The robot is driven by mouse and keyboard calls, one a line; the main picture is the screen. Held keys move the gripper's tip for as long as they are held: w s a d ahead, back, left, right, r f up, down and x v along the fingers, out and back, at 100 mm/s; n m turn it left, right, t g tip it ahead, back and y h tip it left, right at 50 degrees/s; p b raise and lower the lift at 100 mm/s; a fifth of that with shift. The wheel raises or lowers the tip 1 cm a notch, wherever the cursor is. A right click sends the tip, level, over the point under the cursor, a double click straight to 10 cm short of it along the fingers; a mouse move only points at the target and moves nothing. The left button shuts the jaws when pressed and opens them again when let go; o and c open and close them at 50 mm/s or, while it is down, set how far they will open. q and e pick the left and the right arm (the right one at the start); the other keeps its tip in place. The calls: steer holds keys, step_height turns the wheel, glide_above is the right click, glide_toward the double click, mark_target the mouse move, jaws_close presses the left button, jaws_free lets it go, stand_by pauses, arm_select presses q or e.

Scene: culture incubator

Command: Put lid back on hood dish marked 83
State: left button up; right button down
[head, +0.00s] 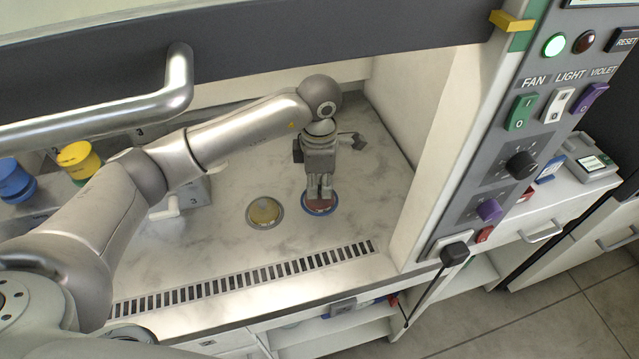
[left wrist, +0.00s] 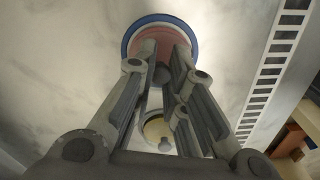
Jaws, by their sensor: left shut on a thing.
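My left gripper (head: 319,197) points down at a round dish with red contents and a blue rim (head: 305,210) on the hood floor. In the left wrist view its fingertips (left wrist: 163,72) close on a small grey knob-like piece over the red dish (left wrist: 150,22), apparently the knob of a lid. I cannot tell whether the lid rests on the dish or is just above it. A second dish, yellowish with a pale rim (head: 265,212), stands to the left; a knob shows over it in the left wrist view (left wrist: 156,128). No number is readable. My right gripper is out of view.
A slotted vent grille (head: 250,277) runs along the hood's front edge. The raised sash with its metal handle (head: 180,85) is above my arm. Blue and yellow containers (head: 78,160) stand at the left. The hood's right side wall (head: 440,150) is close.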

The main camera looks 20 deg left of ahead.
arm_select(q)
steer(key=shift+f+b, duration=0.2)
steer(key=shift+b, duration=0.15)
stand_by(1.1)
steer(key=o, duration=0.8)
steer(key=shift+c, duration=0.2)
steer(key=o, duration=0.5)
